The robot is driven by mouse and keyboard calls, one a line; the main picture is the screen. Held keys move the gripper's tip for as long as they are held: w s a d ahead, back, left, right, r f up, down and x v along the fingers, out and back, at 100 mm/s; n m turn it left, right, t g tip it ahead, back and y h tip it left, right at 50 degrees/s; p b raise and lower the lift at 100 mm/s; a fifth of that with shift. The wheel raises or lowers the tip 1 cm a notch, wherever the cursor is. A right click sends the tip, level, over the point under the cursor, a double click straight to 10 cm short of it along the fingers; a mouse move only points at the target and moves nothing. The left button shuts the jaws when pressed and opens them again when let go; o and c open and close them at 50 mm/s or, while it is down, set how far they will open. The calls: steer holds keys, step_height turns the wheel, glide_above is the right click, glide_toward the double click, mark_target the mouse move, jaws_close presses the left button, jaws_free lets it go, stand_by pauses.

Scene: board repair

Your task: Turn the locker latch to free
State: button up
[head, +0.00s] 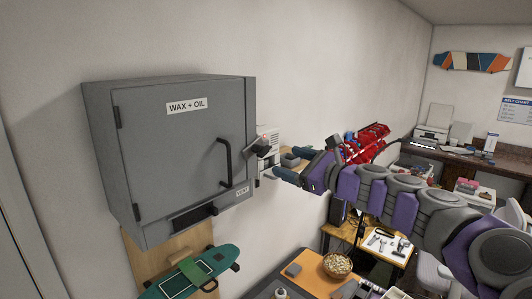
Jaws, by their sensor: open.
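The grey locker (160,155) is fixed to the wall at left, with a "WAX + OIL" label and its door shut. A black bar handle (229,162) is on the door's right part. A dark knob-like part at the door's right edge, seemingly the latch (259,148), juts toward the right. Which way it is turned I cannot tell. My gripper (284,163) is open and empty, its blue-tipped fingers to the right of the latch and pointing left at it. It looks apart from the latch; the depth gap is unclear.
A dark vent (193,217) is under the door. A green skateboard (192,276) leans below the locker. An orange mat (315,272) with a bowl (337,264) lies lower down. A red item (367,143) is behind my arm.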

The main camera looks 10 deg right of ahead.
mark_target(268, 152)
steer(key=p+x, duration=0.1)
steer(key=x, duration=0.8)
steer(key=shift+w+d, duration=0.1)
steer(key=shift+d, duration=0.65)
steer(key=c, duration=0.5)
steer(key=shift+a+r, duration=0.1)
steer(key=c, duration=0.5)
